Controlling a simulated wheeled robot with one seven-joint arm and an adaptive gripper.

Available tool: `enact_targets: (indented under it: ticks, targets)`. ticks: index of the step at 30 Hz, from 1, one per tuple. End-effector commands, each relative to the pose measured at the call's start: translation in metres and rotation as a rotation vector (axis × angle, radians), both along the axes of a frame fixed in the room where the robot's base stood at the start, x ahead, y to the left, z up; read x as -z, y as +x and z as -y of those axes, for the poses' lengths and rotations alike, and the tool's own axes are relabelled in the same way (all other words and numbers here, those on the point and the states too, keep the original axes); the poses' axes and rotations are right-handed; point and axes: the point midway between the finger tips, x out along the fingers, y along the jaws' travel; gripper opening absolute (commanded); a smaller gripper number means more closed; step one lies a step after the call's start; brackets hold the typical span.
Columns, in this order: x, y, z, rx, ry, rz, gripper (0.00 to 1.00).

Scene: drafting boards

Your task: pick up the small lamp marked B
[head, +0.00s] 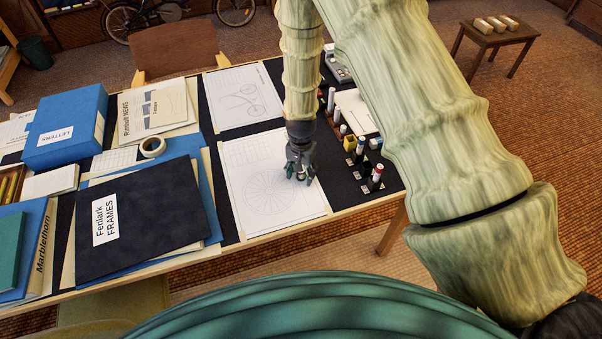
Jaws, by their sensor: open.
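Several small upright items stand on the dark mat at the table's right side, in the head view. One (377,172) is dark with a red-and-white top, and another (361,146) is pale on a dark base. They may be the small lamps, but any letter on them is too small to read, so I cannot tell which is B. My gripper (299,174) is open and points down over the white sheet with a wheel drawing (262,205), left of these items.
A yellow cup (349,143), more small upright items and a tray stand behind. A black folder (150,225) and a blue box (65,128) fill the table's left. A chair (175,48) stands behind the table. The near half of the wheel sheet is clear.

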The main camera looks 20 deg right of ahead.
Motion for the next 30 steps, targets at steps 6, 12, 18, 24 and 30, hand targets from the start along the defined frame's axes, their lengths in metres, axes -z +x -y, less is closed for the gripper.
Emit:
enact_targets:
  ticks: [6,12,18,24,30]
  targets:
    - [0.000,0.000,0.000,0.000,0.000,0.000,0.24]
    - [0.000,0.000,0.000,0.000,0.000,0.000,0.01]
    - [0.000,0.000,0.000,0.000,0.000,0.000,0.01]
    - [-0.006,0.000,0.000,-0.001,-0.001,0.001,0.01]
    - [-0.024,0.001,0.000,-0.001,-0.001,0.002,0.01]
